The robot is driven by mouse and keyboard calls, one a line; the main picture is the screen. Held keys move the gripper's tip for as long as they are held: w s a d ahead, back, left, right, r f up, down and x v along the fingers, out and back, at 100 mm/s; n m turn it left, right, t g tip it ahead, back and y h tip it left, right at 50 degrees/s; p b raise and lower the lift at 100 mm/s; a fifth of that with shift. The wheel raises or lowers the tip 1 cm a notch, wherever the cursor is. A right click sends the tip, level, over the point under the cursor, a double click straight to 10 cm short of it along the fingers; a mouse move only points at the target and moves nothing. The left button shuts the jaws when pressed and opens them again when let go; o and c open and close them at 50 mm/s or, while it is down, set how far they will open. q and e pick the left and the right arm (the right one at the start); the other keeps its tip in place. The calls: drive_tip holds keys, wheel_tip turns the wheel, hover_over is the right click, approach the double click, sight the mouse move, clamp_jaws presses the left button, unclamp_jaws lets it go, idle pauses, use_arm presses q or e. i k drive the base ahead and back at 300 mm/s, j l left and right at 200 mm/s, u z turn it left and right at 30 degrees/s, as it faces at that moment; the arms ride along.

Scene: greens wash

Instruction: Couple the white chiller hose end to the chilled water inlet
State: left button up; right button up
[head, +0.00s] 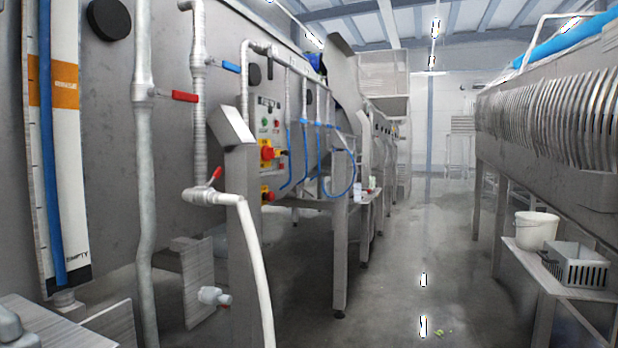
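A white hose (256,262) comes off a pipe elbow with a red-handled valve (210,190) and hangs down past the bottom edge of the head view. Its lower end is out of the picture. A short white fitting with a reddish ring (214,297) sticks out low beside a grey metal plate. I cannot tell whether it is the chilled water inlet. Neither of my grippers is in the view.
Vertical pipes with a red lever (170,95) and a blue lever (229,67) stand at left. A control panel (270,135) and looped blue hoses are behind. At right, a white bucket (536,230) and grey basket (577,266) sit on a shelf. The aisle floor (420,270) is mostly clear.

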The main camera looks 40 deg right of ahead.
sight(219, 170)
drive_tip(key=z, duration=0.75)
drive_tip(key=i+l, duration=0.65)
